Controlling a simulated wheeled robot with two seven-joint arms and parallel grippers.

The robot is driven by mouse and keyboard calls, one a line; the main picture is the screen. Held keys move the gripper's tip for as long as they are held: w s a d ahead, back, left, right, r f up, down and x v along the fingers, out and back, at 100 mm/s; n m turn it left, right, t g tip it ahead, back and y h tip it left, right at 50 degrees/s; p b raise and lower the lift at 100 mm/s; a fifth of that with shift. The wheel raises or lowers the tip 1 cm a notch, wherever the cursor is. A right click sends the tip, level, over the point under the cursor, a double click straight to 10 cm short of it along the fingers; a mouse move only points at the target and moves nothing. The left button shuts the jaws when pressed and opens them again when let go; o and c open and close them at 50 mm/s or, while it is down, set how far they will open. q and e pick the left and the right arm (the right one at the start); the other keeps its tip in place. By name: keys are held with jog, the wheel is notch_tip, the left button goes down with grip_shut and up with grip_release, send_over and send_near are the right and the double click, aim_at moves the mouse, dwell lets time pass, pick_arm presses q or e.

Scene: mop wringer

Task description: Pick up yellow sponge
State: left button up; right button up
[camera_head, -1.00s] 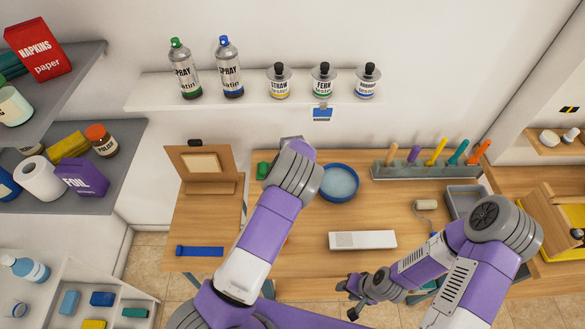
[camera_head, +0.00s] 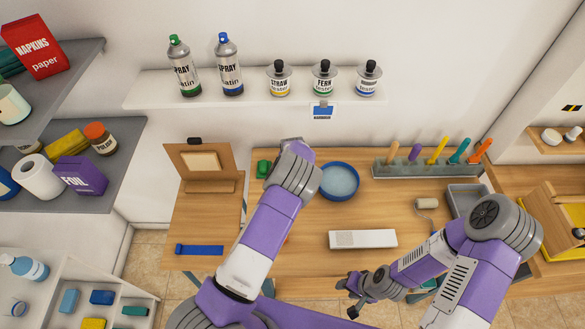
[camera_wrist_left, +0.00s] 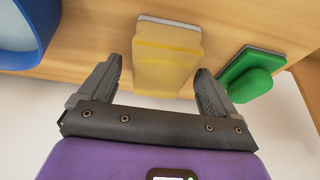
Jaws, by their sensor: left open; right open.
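The yellow sponge (camera_wrist_left: 166,52), a pale yellow block with a grey-white strip at its far end, shows in the left wrist view. My left gripper (camera_wrist_left: 158,72) is open, with one finger on each side of the sponge and visible gaps between. I cannot tell how far the fingers reach down around it. In the head view my left arm hides both the sponge and the left gripper. My right gripper (camera_head: 349,298) is open and empty near the table's front edge.
A green block (camera_wrist_left: 250,74) lies close to the right of the sponge in the left wrist view, and a blue-rimmed bowl (camera_head: 340,181) stands close on the other side. A whitish bar (camera_head: 363,239) lies on the table (camera_head: 310,262). Another yellow block (camera_head: 93,323) is in the lower-left rack.

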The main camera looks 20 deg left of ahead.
pick_arm(q)
jog(key=shift+f, duration=0.1)
dwell(0.3)
jog(key=c, duration=1)
jog(key=shift+r+p, duration=0.4)
jog(key=shift+p, duration=0.05)
jog(key=shift+s+r+b, duration=0.15)
jog(key=shift+r+b, duration=0.15)
jog(key=shift+b, duration=0.05)
notch_tip(320, 180, up, 11)
jog(key=s+d, duration=0.1)
jog(key=s, duration=0.5)
jog(key=s+d, duration=0.2)
jog(key=s, duration=0.4)
jog(key=s+d+b, duration=0.1)
jog(key=s+d, duration=0.1)
jog(key=s, duration=0.5)
jog(key=shift+d+f, duration=0.15)
jog(key=shift+d, duration=0.1)
